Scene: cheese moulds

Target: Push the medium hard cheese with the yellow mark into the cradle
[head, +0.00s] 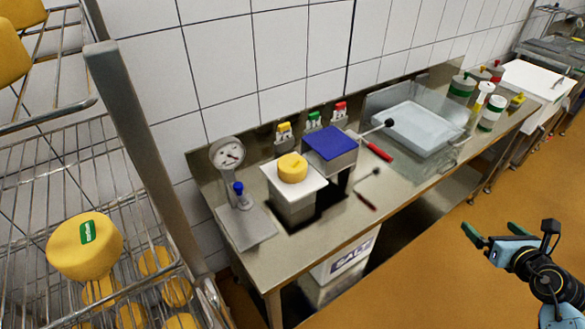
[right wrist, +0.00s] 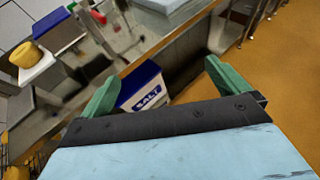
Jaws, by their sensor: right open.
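A small yellow cheese (head: 292,167) sits on a white-topped block (head: 299,192) on the steel bench; it also shows at the left of the right wrist view (right wrist: 26,55). I cannot make out a yellow mark on it. A larger yellow cheese with a green label (head: 85,245) sits on the wire rack at left. More small cheeses (head: 155,261) lie on the rack's lower shelf. I cannot tell which thing is the cradle. My right gripper (head: 481,241), with green fingers, is open and empty, out over the floor in front of the bench, far from the cheeses. My left gripper is out of view.
A blue-topped block (head: 330,143) stands beside the white-topped one. A dial gauge stand (head: 229,156), red-handled tools (head: 377,151), a clear tray (head: 424,126) and bottles (head: 492,113) share the bench. A SALT box (head: 347,259) is underneath. The floor (head: 430,275) is clear.

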